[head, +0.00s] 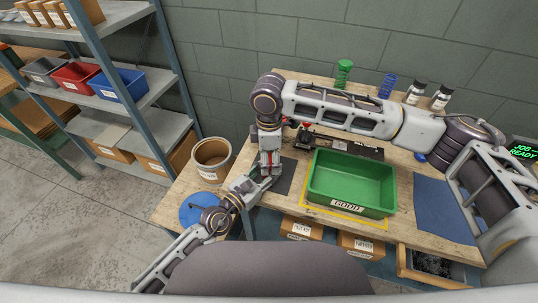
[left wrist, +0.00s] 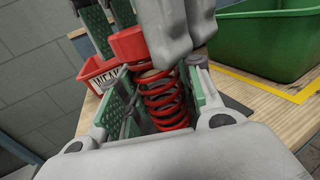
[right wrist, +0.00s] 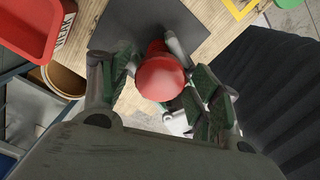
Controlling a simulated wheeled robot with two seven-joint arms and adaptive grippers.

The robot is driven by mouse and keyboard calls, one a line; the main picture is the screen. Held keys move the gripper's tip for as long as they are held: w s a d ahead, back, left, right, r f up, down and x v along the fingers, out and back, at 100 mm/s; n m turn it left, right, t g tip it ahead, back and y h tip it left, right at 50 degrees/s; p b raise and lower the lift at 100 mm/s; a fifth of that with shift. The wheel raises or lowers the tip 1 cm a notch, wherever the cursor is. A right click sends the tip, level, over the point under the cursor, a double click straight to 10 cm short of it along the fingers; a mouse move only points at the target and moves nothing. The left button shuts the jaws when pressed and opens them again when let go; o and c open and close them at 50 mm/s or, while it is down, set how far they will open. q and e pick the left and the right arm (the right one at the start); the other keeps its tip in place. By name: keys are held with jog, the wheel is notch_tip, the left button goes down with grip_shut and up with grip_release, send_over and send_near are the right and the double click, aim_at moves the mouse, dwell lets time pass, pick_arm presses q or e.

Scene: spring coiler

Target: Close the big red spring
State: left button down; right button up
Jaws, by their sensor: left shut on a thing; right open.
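The big red spring (left wrist: 165,100) stands roughly upright between the fingers of my left gripper (left wrist: 160,108), which is shut on its coils. A red cap (right wrist: 160,77) tops it and also shows in the left wrist view (left wrist: 128,43). My right gripper (right wrist: 163,88) is open, pointing down from above, with its fingers on either side of the cap. I cannot tell whether they touch it. In the head view, my left gripper (head: 260,183) and right gripper (head: 268,165) meet over a dark mat (head: 287,176); the spring is mostly hidden there.
A green GOOD bin (head: 350,209) stands just right of the grippers. A red bin (left wrist: 95,72) is close by. A cardboard tub (head: 212,160) stands left. A green spring (head: 343,72) and a blue spring (head: 387,86) stand at the back. A blue mat (head: 443,208) lies clear.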

jog(key=shift+c, duration=0.4)
jog(key=c, duration=1)
jog(key=shift+m, duration=0.3)
jog(key=o, duration=1.2)
jog(key=shift+r, duration=0.1)
notch_tip(320, 180, up, 12)
